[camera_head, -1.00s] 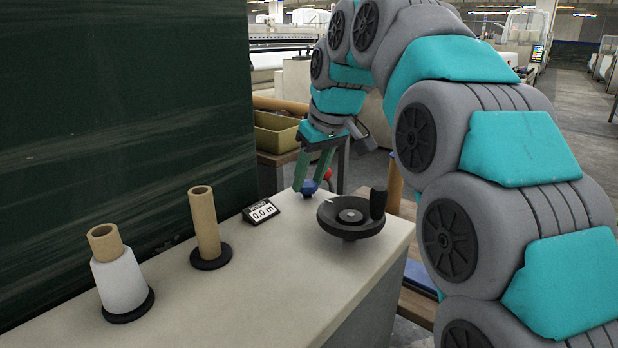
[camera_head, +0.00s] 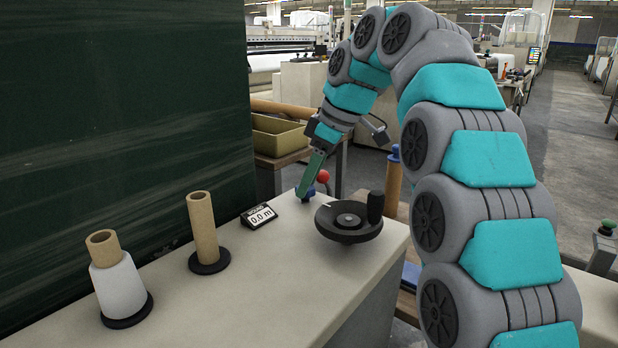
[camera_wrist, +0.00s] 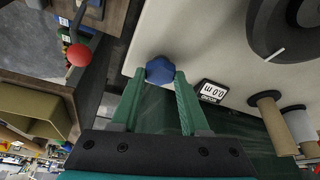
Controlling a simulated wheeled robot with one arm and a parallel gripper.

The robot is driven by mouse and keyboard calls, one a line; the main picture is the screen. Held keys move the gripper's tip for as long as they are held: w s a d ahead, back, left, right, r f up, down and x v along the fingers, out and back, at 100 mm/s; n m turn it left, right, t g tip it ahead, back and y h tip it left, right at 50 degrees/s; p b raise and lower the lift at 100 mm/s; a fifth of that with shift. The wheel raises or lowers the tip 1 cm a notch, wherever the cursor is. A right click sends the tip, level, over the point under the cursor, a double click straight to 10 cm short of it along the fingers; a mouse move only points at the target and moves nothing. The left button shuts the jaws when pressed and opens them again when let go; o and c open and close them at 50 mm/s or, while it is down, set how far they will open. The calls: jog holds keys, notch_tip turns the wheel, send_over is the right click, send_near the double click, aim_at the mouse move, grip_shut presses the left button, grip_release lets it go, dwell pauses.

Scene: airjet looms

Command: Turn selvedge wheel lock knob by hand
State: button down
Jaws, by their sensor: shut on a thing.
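The blue lobed knob (camera_head: 308,195) sits at the far corner of the pale machine top (camera_head: 265,285). In the wrist view the same knob (camera_wrist: 159,69) lies between the tips of the two green fingers. My gripper (camera_wrist: 159,78) is shut on it, one finger on each side. In the head view my gripper (camera_head: 307,188) reaches down from behind at a tilt, and its fingers overlap into one. They hide part of the knob.
A black handwheel (camera_head: 348,232) with an upright handle stands close in front of the knob. A red ball (camera_head: 323,176) is just behind. A 0.0 m display (camera_head: 260,215), a bare cardboard tube (camera_head: 202,228) and a white-wound cone (camera_head: 118,289) stand to the left beside a dark green panel (camera_head: 120,100).

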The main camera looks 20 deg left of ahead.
dwell(0.4)
jog(key=shift+c, duration=2)
grip_release()
